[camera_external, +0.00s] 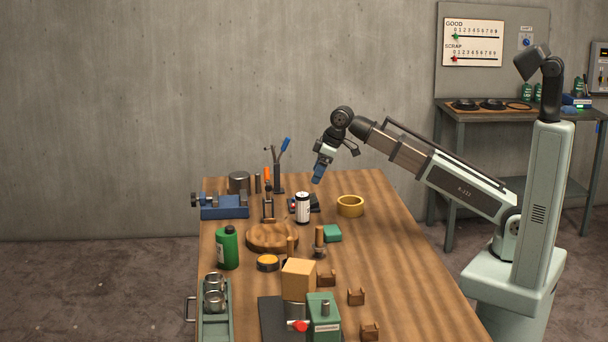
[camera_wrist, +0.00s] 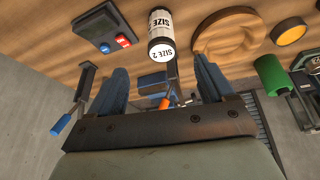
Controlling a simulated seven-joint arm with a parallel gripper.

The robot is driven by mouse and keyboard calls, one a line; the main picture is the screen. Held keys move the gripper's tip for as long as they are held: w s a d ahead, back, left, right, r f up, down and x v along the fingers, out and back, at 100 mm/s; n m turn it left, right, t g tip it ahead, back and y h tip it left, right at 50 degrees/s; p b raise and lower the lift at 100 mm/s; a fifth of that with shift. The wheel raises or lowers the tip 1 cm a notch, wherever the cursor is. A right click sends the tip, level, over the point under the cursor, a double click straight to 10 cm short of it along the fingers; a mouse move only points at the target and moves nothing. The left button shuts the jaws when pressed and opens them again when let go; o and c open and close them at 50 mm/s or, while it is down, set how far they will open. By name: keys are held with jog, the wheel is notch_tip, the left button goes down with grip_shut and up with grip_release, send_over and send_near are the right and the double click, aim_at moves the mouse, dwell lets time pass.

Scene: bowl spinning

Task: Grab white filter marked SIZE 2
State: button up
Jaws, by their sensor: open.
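A dark box with blue and red buttons (camera_wrist: 108,33) is close beside the filter. A round wooden dish (camera_external: 272,236), a green bottle (camera_external: 227,248), a blue vise (camera_external: 222,207) and a tool stand with upright handles (camera_external: 278,178) surround it.

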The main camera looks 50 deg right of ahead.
aim_at(301, 203)
jog(key=shift+m, duration=0.7)
jog(key=x, duration=0.8)
jog(key=shift+w+a+f, duration=0.1)
jog(key=shift+w+f, duration=0.1)
jog(key=shift+a+x, duration=0.2)
jog(key=shift+x, duration=2.5)
jog(key=shift+w+r, duration=0.1)
jog(key=shift+r, duration=0.05)
jog(key=shift+c, duration=0.2)
jog(key=c, duration=1.1)
